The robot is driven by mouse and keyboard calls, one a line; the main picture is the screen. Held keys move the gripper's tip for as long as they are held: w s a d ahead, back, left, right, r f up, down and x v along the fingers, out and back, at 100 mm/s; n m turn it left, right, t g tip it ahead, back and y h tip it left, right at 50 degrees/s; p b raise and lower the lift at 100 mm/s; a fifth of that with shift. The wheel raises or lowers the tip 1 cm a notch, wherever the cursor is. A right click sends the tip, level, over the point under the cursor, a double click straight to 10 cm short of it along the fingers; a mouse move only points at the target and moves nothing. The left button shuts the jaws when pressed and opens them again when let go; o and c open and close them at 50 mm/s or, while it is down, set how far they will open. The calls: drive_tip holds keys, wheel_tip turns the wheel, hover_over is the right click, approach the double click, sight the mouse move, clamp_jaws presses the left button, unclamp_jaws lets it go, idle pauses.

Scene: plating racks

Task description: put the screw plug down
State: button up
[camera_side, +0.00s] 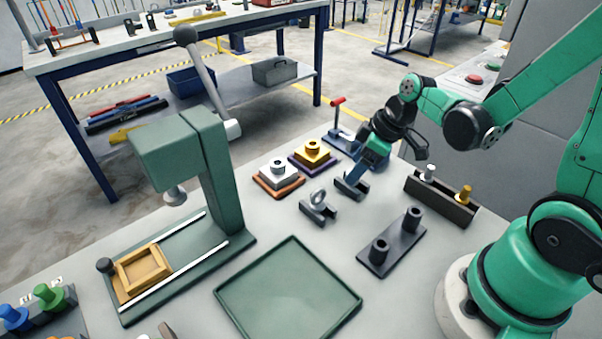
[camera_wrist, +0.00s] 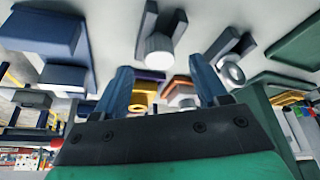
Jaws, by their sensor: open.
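My gripper (camera_side: 357,173) is low over a small dark cradle (camera_side: 341,190) on the bench in the side view. In the wrist view its two blue fingers stand apart with an empty gap between them (camera_wrist: 163,85). A pale silver cylinder, apparently the screw plug (camera_wrist: 158,48), lies at the cradle (camera_wrist: 149,18) ahead of the fingers, apart from them. In the side view the gripper hides most of that cradle, and I cannot make out the plug there.
A second cradle holds a ring-headed part (camera_side: 318,199). Gold (camera_side: 312,150) and silver (camera_side: 278,172) stepped blocks stand behind it. A dark rack (camera_side: 424,193) with two plugs, a two-post block (camera_side: 391,253), a green tray (camera_side: 288,292) and a green press (camera_side: 222,175) stand around.

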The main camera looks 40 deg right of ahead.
drive_tip(key=v, duration=1.1)
drive_tip(key=a+m+t+h, duration=0.2)
drive_tip(key=a+m+t, duration=0.1)
drive_tip(key=a+m, duration=0.2)
drive_tip(key=shift+w+a+f+m, duration=0.25)
drive_tip(key=shift+w+a, duration=0.2)
drive_tip(key=shift+a, duration=0.5)
